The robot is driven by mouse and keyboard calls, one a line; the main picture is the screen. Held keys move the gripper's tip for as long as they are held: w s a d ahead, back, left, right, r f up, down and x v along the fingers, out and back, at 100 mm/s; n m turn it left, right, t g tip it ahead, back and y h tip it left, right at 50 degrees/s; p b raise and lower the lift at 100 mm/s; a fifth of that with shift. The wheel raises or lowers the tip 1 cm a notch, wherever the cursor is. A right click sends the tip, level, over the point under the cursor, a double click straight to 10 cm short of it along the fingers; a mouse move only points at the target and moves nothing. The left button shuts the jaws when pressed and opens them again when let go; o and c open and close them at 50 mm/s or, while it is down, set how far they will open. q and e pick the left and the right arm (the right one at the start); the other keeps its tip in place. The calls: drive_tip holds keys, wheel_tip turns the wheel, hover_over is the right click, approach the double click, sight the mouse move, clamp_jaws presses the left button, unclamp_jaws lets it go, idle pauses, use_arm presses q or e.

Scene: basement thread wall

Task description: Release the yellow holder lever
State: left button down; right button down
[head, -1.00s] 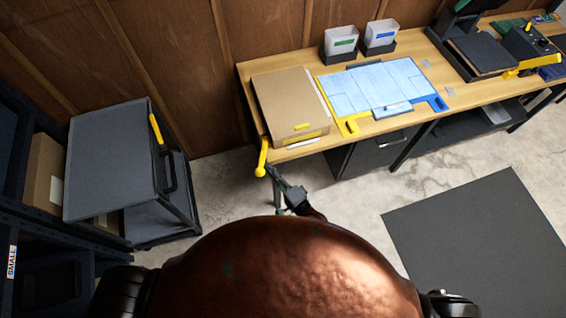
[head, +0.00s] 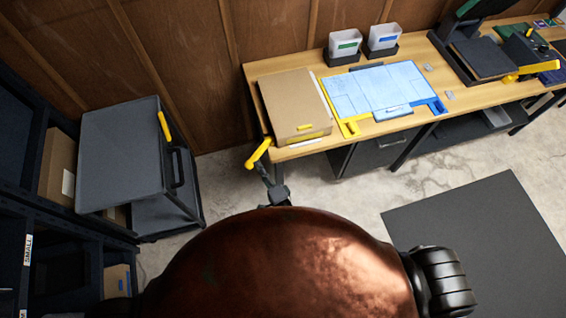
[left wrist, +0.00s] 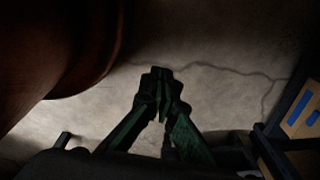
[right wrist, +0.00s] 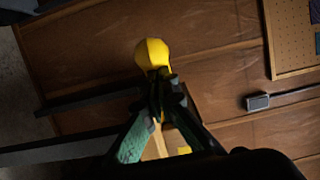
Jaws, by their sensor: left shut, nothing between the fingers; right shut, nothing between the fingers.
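The yellow holder lever (head: 258,153) sits at the left front corner of the wooden workbench and slants down to the left, its rounded knob at the low end. It also shows in the right wrist view (right wrist: 152,54). My right gripper (head: 262,169) is shut and empty, its tips close beside the lever from below. In the right wrist view its fingertips (right wrist: 158,80) overlap the lever just below the knob; I cannot tell whether they touch. My left gripper (left wrist: 161,75) is shut and empty over the concrete floor, seen only in the left wrist view.
The workbench (head: 352,137) carries a cardboard box (head: 293,100), a blue sheet (head: 371,88) in a yellow and blue frame, and two white bins. A grey cart (head: 120,150) with a yellow-marked handle stands left of the bench. Floor between them is clear.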

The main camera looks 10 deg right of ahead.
drive_tip(key=shift+a+r, duration=0.1)
drive_tip(key=shift+a, duration=0.2)
drive_tip(key=shift+d, duration=0.1)
drive_tip(key=a+v, duration=0.1)
drive_tip(key=v, duration=1.2)
drive_tip(key=shift+s+a+b, duration=0.15)
drive_tip(key=shift+s+b, duration=0.2)
drive_tip(key=shift+s, duration=0.05)
